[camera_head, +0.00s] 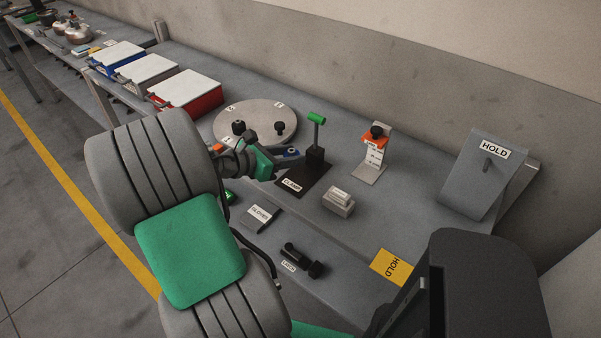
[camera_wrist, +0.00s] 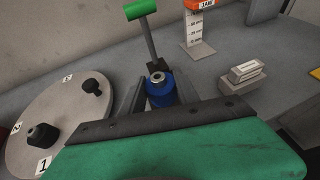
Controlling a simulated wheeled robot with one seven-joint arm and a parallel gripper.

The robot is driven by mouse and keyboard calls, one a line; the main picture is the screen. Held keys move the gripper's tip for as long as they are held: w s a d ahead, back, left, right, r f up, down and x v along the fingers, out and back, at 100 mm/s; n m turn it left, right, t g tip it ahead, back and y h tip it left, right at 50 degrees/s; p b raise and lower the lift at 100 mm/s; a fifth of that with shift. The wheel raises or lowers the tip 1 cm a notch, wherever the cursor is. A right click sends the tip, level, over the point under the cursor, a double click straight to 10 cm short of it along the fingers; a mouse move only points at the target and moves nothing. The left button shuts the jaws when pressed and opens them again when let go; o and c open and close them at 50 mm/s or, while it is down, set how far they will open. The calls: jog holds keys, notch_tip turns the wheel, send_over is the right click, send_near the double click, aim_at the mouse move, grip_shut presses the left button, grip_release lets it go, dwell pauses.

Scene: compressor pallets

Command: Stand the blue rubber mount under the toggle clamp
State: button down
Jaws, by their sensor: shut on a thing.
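The blue rubber mount (camera_wrist: 160,90) stands upright between the fingers of my gripper (camera_head: 288,157), with its metal top showing. In the head view the mount (camera_head: 291,152) is a small blue spot at the fingertips. The toggle clamp (camera_head: 316,153) has a black base plate labelled CLAMP and a raised arm with a green handle. In the wrist view the clamp's green handle (camera_wrist: 141,9) stands up just behind the mount. My gripper is shut on the mount, right beside the clamp post. Whether the mount touches the plate is hidden.
A round turntable (camera_head: 262,117) with dark knobs and number labels is left of the clamp. An orange-topped gauge stand (camera_head: 375,150) and a small grey block (camera_head: 338,202) stand to the right. A HOLD stand (camera_head: 484,172) is farther right. Lidded bins (camera_head: 187,88) line the back left.

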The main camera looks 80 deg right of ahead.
jog(key=f, duration=0.2)
jog(key=s+d+f, duration=0.1)
jog(key=f, duration=0.1)
jog(key=s+f, duration=0.1)
jog(key=f, duration=0.1)
jog(key=shift+s+d+f+b, duration=0.15)
jog(key=shift+s+d+b, duration=0.05)
jog(key=shift+d+b, duration=0.15)
jog(key=shift+f, duration=0.15)
jog(key=shift+f, duration=0.1)
jog(key=c, duration=0.9)
grip_release()
